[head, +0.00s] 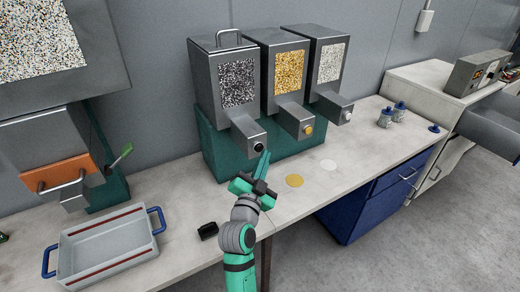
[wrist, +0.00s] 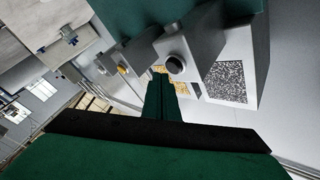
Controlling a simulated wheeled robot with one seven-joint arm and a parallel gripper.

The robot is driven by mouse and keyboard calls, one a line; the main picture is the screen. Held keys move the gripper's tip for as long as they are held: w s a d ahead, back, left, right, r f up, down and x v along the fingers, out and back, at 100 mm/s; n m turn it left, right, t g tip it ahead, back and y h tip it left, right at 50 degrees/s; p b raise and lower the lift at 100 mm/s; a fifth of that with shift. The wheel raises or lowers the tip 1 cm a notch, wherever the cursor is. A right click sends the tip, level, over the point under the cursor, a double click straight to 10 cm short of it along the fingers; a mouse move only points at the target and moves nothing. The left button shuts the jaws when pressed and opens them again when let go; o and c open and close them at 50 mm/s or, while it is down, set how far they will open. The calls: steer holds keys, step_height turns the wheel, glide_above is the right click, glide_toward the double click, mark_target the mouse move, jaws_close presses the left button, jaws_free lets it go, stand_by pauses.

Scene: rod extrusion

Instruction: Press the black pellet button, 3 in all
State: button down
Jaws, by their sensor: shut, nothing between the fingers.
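The black pellet button (head: 258,147) is a round black knob on the spout of the left grey dispenser (head: 211,92), which has a speckled black window. In the wrist view the black button (wrist: 174,65) sits just above and right of my fingertips. My gripper (head: 266,158) is shut and empty, with its fingertips close to the button. In the wrist view my gripper's fingers (wrist: 158,82) are together. I cannot tell whether they touch the button.
A yellow button (head: 308,130) and a white button (head: 347,116) sit on the neighbouring dispensers. A yellow disc (head: 294,181) and a white disc (head: 328,165) lie on the bench. A grey tray (head: 104,246) stands at left. A small black object (head: 208,231) lies beside my arm.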

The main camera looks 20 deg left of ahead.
steer(key=shift+w+a, duration=0.1)
steer(key=shift+a, duration=0.05)
stand_by(0.4)
steer(key=shift+w+a, duration=0.15)
steer(key=shift+a, duration=0.05)
steer(key=shift+w+a, duration=0.35)
steer(key=shift+a, duration=0.05)
stand_by(1.0)
steer(key=shift+s+d, duration=0.6)
steer(key=shift+d, duration=0.1)
stand_by(0.4)
steer(key=s+d, duration=0.1)
steer(key=d, duration=0.1)
steer(key=s+d, duration=0.2)
stand_by(0.4)
stand_by(0.6)
